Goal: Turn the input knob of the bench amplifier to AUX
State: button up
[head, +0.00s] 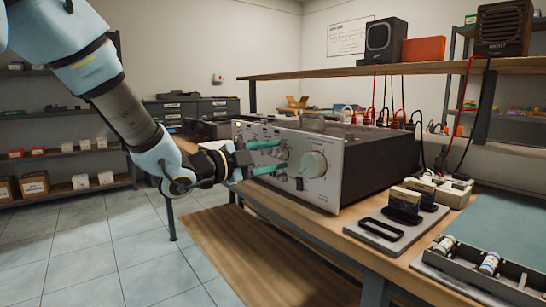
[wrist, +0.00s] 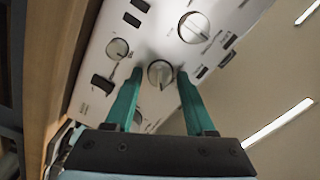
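The bench amplifier (head: 330,195) stands on the wooden bench, its silver front panel towards my arm. My gripper (head: 277,156), with teal fingers, reaches up to the panel. In the wrist view, my gripper (wrist: 159,76) has its fingertips on either side of a round silver knob (wrist: 160,73), with a small gap visible on each side. A larger knob (wrist: 194,27) is at upper right and a smaller knob (wrist: 118,48) at left. The labels are too small to read, so I cannot tell which position is AUX.
A raised wooden shelf (head: 400,68) with speakers runs behind the amplifier, with red and black cables hanging from it. To the amplifier's right are a grey plate with connectors (head: 385,232) and a battery tray (head: 485,265). Open tiled floor lies at left.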

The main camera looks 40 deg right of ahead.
jog(key=shift+o, duration=0.9)
jog(key=a, duration=1)
jog(key=shift+w+a, duration=0.3)
jog(key=shift+a, duration=0.1)
